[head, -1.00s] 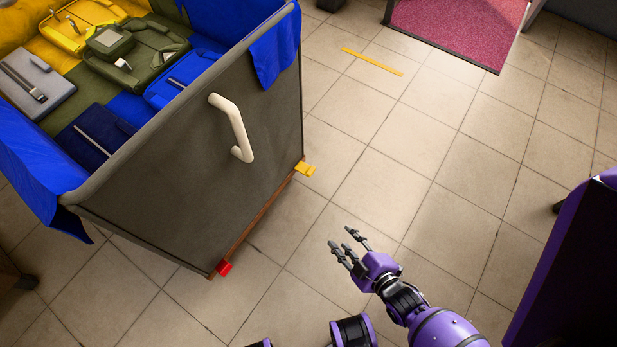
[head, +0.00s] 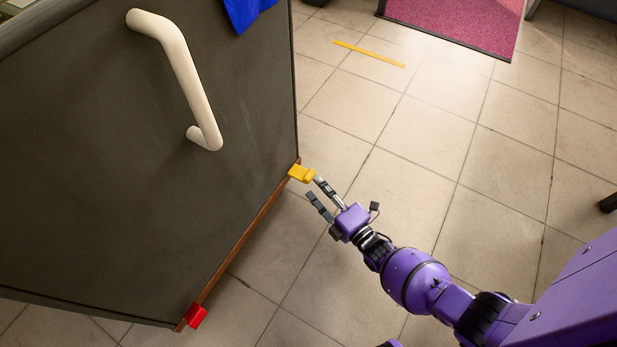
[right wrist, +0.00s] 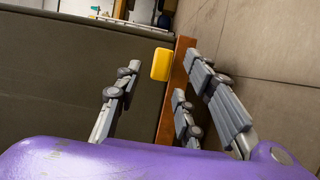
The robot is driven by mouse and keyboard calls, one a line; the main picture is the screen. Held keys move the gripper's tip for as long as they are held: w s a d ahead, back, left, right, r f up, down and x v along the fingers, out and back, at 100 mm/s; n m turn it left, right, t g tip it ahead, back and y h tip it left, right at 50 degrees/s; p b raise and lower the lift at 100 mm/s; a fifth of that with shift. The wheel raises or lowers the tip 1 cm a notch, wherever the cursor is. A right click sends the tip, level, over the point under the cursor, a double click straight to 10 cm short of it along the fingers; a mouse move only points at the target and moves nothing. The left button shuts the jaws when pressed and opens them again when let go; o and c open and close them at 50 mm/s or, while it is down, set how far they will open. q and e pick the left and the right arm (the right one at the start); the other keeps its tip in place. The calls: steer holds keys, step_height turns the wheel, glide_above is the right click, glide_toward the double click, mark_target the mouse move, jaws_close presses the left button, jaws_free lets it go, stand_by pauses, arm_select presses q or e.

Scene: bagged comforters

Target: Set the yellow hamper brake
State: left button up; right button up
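The dark grey hamper (head: 110,170) fills the left of the head view, and its wall also shows in the right wrist view (right wrist: 60,85). A yellow brake tab (head: 301,173) sticks out from the wooden base strip (head: 245,238) at the hamper's far right corner. In the right wrist view the yellow tab (right wrist: 161,64) lies just beyond and between my spread fingers. My right gripper (head: 315,189) is open and empty, its fingertips close to the tab. I cannot tell whether they touch it. My left gripper is not in view.
A red tab (head: 195,316) sits at the hamper's near bottom corner. A white handle (head: 178,75) juts from the hamper wall. Tiled floor (head: 480,190) to the right is clear, with a yellow strip (head: 368,53) and a pink mat (head: 460,22) farther back.

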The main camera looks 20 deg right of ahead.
mark_target(309, 174)
steer(key=b+x, duration=0.1)
steer(key=x, duration=0.4)
steer(key=shift+w+a+b, duration=0.1)
steer(key=shift+w+b, duration=0.25)
jaws_close()
